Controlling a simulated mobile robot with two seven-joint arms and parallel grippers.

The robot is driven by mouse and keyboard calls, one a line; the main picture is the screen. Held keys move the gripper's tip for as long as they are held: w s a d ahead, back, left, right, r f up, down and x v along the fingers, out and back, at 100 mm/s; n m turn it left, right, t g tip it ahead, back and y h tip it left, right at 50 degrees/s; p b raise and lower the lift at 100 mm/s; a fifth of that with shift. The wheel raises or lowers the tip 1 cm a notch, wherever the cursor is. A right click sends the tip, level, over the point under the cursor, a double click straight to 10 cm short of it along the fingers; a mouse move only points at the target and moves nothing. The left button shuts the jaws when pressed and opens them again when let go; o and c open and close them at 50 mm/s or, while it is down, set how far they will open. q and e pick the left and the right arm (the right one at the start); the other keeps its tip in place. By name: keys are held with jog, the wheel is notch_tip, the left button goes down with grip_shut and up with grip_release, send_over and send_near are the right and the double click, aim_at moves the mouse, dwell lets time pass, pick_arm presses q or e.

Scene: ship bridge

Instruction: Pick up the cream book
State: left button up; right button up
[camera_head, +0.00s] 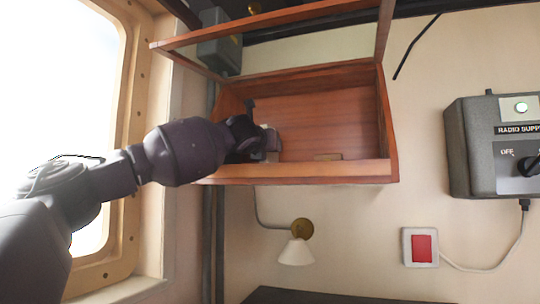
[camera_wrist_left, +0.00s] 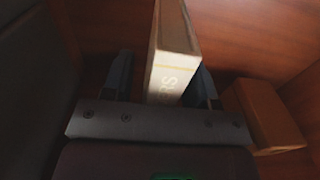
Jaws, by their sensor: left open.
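The cream book (camera_wrist_left: 172,50) stands upright in the left wrist view, its spine with dark lettering and a yellowish line facing me. My left gripper (camera_wrist_left: 161,82) is open, with one finger on each side of the book; a narrow gap shows on the left, and I cannot tell whether the right finger touches it. In the head view my left gripper (camera_head: 257,138) reaches into the left part of the wooden shelf box (camera_head: 345,172). There the book is mostly hidden by the gripper. My right gripper is not in view.
A small brown block (camera_wrist_left: 268,115) lies right of the book in the left wrist view. The shelf's front lip and raised wooden frame (camera_head: 270,28) bound the opening. A wall lamp (camera_head: 296,250) hangs below; a radio supply box (camera_head: 495,145) is at right.

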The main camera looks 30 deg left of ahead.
pick_arm(q)
jog(key=shift+w+a, duration=0.1)
jog(key=shift+w, duration=0.1)
jog(key=c, duration=0.9)
grip_shut()
jog(key=shift+r, duration=0.15)
